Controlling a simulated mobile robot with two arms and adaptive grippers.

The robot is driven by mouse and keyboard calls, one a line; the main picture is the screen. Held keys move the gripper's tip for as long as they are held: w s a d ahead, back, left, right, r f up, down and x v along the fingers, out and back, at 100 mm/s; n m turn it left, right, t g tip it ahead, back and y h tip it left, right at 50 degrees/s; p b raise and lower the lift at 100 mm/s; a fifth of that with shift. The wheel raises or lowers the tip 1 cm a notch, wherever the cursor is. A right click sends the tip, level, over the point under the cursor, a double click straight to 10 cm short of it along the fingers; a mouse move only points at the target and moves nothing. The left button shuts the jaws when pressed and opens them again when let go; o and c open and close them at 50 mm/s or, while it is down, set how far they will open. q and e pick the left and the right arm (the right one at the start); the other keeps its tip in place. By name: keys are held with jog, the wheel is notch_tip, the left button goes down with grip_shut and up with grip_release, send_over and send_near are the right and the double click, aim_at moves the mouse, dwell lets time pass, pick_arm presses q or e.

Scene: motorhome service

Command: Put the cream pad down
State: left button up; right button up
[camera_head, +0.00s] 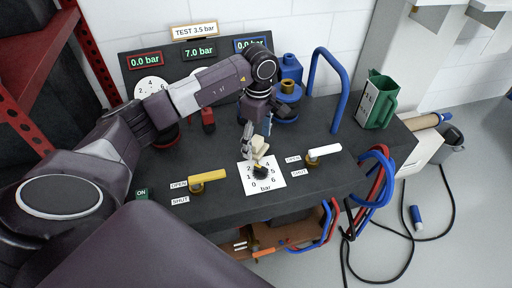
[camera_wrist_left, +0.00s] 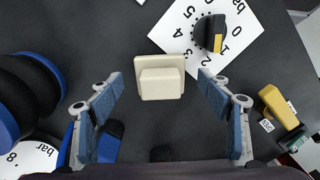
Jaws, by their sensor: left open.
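The cream pad (camera_head: 259,146) is a small block on a wider flat plate. It appears to rest on the dark bench top (camera_head: 225,205), just behind the white dial card (camera_head: 275,184) with its black knob. The pad also shows in the left wrist view (camera_wrist_left: 161,84), beside the card's edge and ahead of the fingertips. My left gripper (camera_head: 257,130) is just above and behind the pad. Its blue-padded fingers (camera_wrist_left: 160,82) stand wide apart, one on each side of the pad, with clear gaps. My right gripper is out of view.
A yellow lever (camera_head: 208,176) and a white lever (camera_head: 323,151) flank the card. Blue fittings (camera_head: 290,72), a blue hoop (camera_head: 330,85) and a green jug (camera_head: 376,100) stand behind. A gauge panel (camera_head: 195,62) is at the back. Hoses hang at the bench's right end.

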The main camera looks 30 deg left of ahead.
pick_arm(q)
jog(key=shift+f, duration=0.6)
jog(key=shift+r, duration=0.1)
jog(key=c, duration=1.4)
